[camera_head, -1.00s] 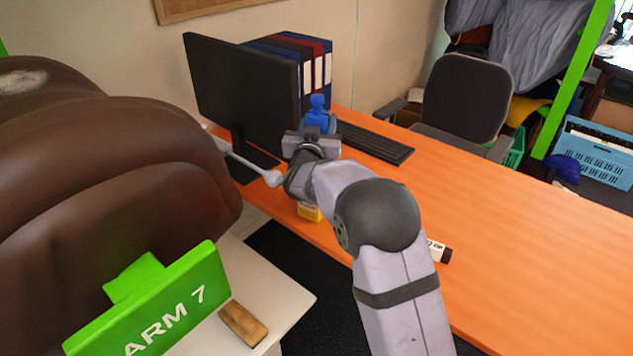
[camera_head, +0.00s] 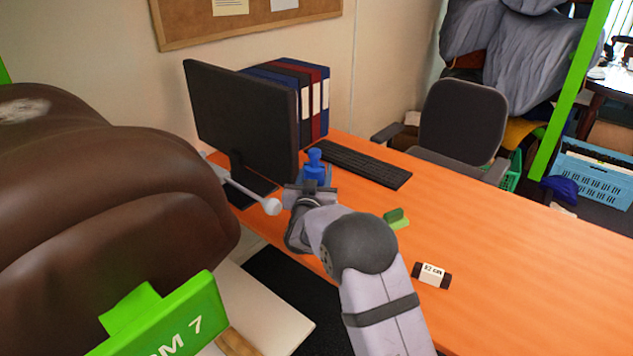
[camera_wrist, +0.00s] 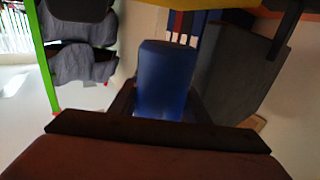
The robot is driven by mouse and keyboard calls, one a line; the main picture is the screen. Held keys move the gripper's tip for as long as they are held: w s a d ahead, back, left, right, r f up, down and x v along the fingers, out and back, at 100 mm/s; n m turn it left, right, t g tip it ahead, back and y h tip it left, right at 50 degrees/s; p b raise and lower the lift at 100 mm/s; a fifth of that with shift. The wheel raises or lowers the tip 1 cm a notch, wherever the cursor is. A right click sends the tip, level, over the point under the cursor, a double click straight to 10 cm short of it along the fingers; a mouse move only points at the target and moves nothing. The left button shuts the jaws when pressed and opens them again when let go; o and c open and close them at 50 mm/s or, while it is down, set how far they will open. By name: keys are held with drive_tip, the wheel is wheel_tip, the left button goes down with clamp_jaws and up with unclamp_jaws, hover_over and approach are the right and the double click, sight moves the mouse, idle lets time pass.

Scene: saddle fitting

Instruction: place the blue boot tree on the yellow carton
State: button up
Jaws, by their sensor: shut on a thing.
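The blue boot tree (camera_head: 314,166) is upright in my gripper (camera_head: 312,190), in front of the monitor's right edge in the head view. My gripper is shut on it. In the wrist view the boot tree (camera_wrist: 165,78) is a blue block in the middle, between the dark jaws. The yellow carton cannot be made out in the head view now; my arm covers that part of the desk. A yellow strip (camera_wrist: 205,3) crosses the top edge of the wrist view; I cannot tell what it is.
A monitor (camera_head: 240,115), binders (camera_head: 305,95) and a keyboard (camera_head: 358,164) stand behind my gripper. A white-knobbed rod (camera_head: 270,206) is just left. A green block (camera_head: 396,217) and a labelled dark piece (camera_head: 432,274) lie right on the orange desk (camera_head: 520,260). Its right side is clear.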

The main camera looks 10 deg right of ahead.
drive_tip(key=shift+f, duration=1.55)
drive_tip(key=shift+f, duration=0.2)
drive_tip(key=o, duration=1.2)
drive_tip(key=shift+c, duration=0.2)
drive_tip(key=shift+s+r, duration=0.1)
drive_tip(key=shift+r, duration=0.1)
drive_tip(key=b+v, duration=0.1)
drive_tip(key=v, duration=1.1)
drive_tip(key=shift+f, duration=0.1)
